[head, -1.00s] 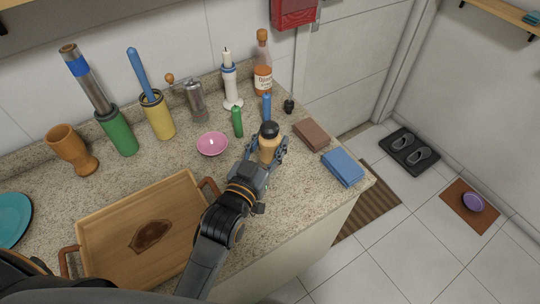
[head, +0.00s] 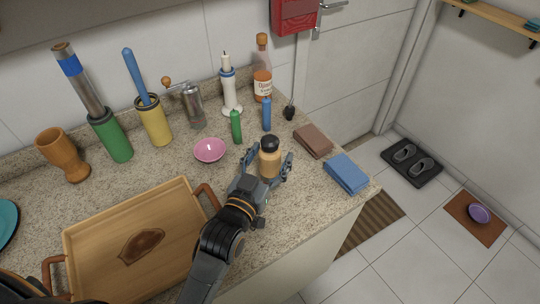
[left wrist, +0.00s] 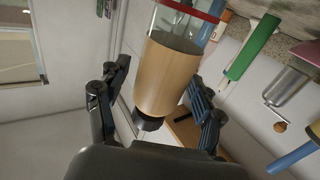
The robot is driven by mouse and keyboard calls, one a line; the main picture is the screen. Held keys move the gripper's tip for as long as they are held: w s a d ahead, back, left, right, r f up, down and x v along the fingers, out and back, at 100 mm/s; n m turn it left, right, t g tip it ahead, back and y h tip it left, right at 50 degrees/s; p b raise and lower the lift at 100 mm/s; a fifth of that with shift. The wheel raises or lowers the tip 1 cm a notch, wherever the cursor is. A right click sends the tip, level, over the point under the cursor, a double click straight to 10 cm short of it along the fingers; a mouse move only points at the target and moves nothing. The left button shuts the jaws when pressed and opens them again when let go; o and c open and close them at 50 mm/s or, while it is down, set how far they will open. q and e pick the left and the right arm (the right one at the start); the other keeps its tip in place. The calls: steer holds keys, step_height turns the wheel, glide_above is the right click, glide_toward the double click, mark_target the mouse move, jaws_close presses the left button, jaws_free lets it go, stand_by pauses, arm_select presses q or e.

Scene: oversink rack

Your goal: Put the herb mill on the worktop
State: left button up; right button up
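The herb mill, which I take to be the jar-like one with a light wooden body and a dark cap (head: 270,160), stands upright near the worktop's (head: 290,218) right front part. In the left wrist view, the mill (left wrist: 168,75) shows a clear section, a red rim and a black knob. My left gripper (head: 269,166) is open around the mill, one finger on each side. The fingers (left wrist: 155,105) look spread apart, with a gap on at least one side. The mill's base is partly hidden by the gripper in the head view. My right gripper is not in view.
A wooden tray (head: 95,240) is at left. A crank mill (head: 194,106) stands at the back.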

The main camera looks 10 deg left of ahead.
arm_select(q)
steer(key=shift+s+r, duration=0.1)
steer(key=shift+s, duration=0.05)
steer(key=s+a+b, duration=0.2)
steer(key=s, duration=0.9)
steer(key=shift+s+a, duration=0.15)
steer(key=shift+s, duration=0.15)
